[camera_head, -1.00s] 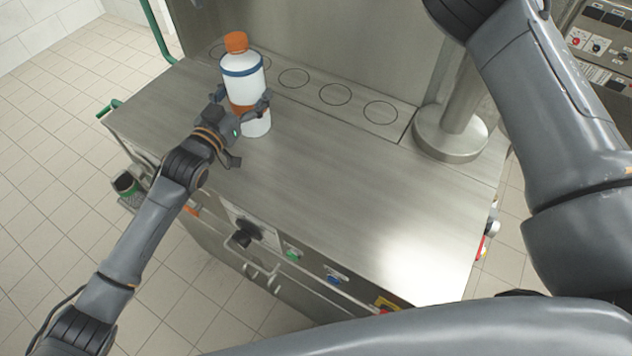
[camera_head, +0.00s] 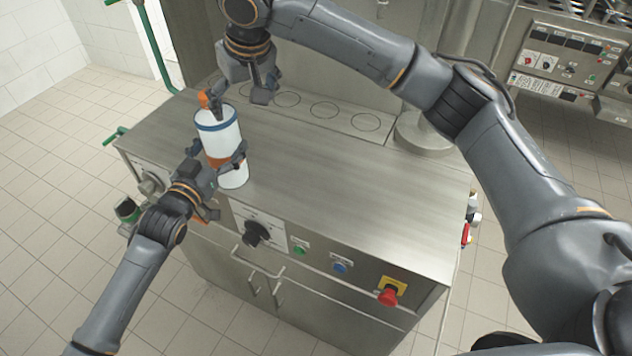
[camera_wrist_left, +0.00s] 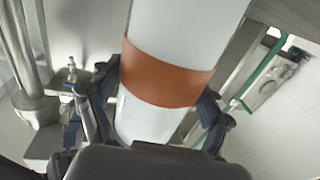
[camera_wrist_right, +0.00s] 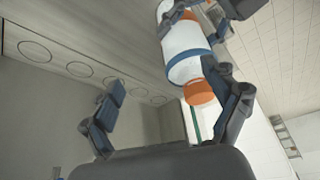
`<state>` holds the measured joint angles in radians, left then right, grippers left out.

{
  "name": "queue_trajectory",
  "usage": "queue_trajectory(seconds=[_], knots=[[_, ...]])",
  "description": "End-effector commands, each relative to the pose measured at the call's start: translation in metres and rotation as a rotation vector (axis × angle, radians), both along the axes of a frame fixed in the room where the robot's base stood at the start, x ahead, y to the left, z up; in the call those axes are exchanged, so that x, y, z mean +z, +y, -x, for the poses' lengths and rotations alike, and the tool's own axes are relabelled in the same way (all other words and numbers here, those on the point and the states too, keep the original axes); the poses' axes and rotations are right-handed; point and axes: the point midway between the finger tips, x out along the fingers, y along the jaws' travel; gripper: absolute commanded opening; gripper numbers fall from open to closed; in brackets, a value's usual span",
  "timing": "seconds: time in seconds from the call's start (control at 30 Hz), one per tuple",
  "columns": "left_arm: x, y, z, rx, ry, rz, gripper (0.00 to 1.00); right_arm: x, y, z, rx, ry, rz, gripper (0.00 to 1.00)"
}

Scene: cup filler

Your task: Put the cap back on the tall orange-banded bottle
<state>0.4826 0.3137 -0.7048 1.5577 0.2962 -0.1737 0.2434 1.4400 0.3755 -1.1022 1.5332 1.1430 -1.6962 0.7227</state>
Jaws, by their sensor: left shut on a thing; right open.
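The tall white bottle (camera_head: 216,138) has a blue band near its top and an orange band lower down. My left gripper (camera_head: 220,164) is shut on it around the orange band (camera_wrist_left: 168,74), holding it nearly upright above the counter. The orange cap (camera_wrist_right: 199,92) sits at the bottle's top end in the right wrist view. In the head view the cap (camera_head: 205,99) is partly hidden by a right finger. Whether it is fully seated cannot be told. My right gripper (camera_head: 238,97) is open and empty, with one finger close beside the cap and the other off to the right.
The steel counter (camera_head: 330,195) is mostly clear, with several ring marks (camera_head: 324,110) along its back. A steel column base (camera_head: 424,136) stands at the back right. Knobs, buttons and a red emergency stop (camera_head: 388,295) line the front. Green rails (camera_head: 152,45) are at the left.

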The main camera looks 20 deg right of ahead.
Motion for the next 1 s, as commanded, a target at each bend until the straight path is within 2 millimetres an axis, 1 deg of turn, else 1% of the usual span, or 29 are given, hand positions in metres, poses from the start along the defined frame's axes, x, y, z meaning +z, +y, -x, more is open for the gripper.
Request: queue_trajectory(seconds=[0.03, 0.2, 0.37, 0.6, 0.8, 1.0], knots=[[0.001, 0.000, 0.000, 0.000, 0.000, 0.002, 0.00, -0.009, -0.007, 0.005, -0.011, 0.002, 0.000, 0.87], [0.001, 0.000, 0.000, 0.000, 0.000, 0.003, 0.00, -0.031, -0.025, 0.022, -0.049, 0.003, 0.001, 0.87], [0.000, 0.000, 0.000, 0.000, 0.000, 0.003, 0.00, -0.049, -0.043, 0.040, -0.088, 0.001, 0.001, 0.87], [0.000, 0.000, 0.000, -0.001, 0.000, 0.002, 0.00, -0.074, -0.071, 0.071, -0.153, 0.002, 0.001, 0.87], [-0.001, 0.000, 0.000, -0.001, 0.001, 0.002, 0.00, -0.089, -0.092, 0.095, -0.203, 0.001, 0.001, 0.87], [-0.001, 0.000, 0.000, -0.001, 0.002, 0.001, 0.00, -0.097, -0.105, 0.112, -0.236, -0.001, 0.000, 0.87]])
